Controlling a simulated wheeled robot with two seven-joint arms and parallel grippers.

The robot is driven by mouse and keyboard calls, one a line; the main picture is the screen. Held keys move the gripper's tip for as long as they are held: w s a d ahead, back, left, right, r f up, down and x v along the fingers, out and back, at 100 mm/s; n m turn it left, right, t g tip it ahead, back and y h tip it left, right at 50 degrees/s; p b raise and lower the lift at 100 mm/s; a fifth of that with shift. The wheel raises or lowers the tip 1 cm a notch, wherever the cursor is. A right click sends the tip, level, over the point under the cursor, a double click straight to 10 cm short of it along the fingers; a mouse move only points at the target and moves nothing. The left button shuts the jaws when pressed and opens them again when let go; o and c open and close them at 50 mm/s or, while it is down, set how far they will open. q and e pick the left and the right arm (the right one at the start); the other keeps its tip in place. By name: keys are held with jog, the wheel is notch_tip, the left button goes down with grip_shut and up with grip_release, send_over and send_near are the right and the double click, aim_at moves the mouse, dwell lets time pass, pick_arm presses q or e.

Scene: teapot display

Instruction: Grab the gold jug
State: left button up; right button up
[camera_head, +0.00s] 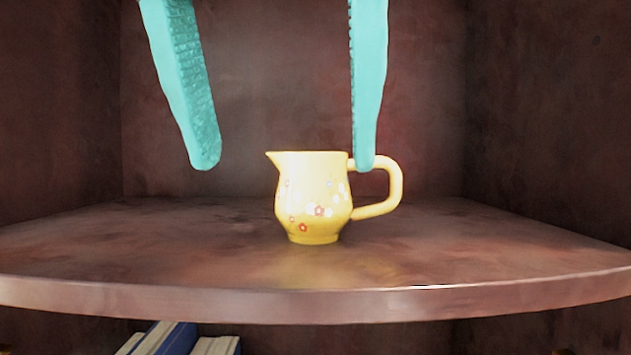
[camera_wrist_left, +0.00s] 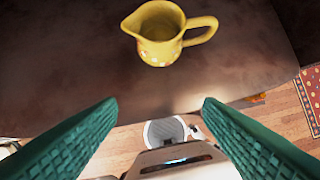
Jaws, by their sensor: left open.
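The gold jug (camera_head: 312,200) is yellow with small red and white flowers. It stands upright on a brown shelf (camera_head: 130,260), spout to the left and handle to the right. It also shows from above in the left wrist view (camera_wrist_left: 160,30), beyond the fingertips. My left gripper (camera_head: 285,164) has two teal fingers that come down from the top of the head view. It is open and empty. Its right finger overlaps the top of the jug's handle in the picture; I cannot tell whether they touch. The left finger is clear of the spout. My right gripper is not in view.
Dark brown walls stand at the back (camera_head: 270,80) and sides of the shelf. Its front edge (camera_head: 250,303) is curved. The shelf is bare on both sides of the jug. The left wrist view shows a patterned rug (camera_wrist_left: 312,92) on the floor.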

aim_at(314, 187)
pick_arm(q)
jog(key=w, duration=0.1)
jog(key=w+p, duration=0.1)
jog(key=w, duration=0.1)
jog(key=w+d, duration=0.1)
jog(key=w, duration=0.1)
jog(key=shift+w, duration=0.2)
jog(key=shift+w+p, duration=0.25)
jog(key=shift+p, duration=0.15)
jog(key=w+f, duration=0.2)
jog(key=f, duration=0.1)
jog(key=shift+w+d+f+p, duration=0.3)
jog(key=shift+w+d+p, duration=0.05)
jog(key=shift+w+p, duration=0.05)
jog(key=shift+w+f, duration=0.25)
jog(key=shift+f, duration=0.25)
jog(key=shift+s, duration=0.15)
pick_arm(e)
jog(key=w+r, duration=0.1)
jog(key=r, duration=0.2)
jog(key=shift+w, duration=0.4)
pick_arm(q)
jog(key=shift+c, duration=0.9)
jog(key=c, duration=0.6)
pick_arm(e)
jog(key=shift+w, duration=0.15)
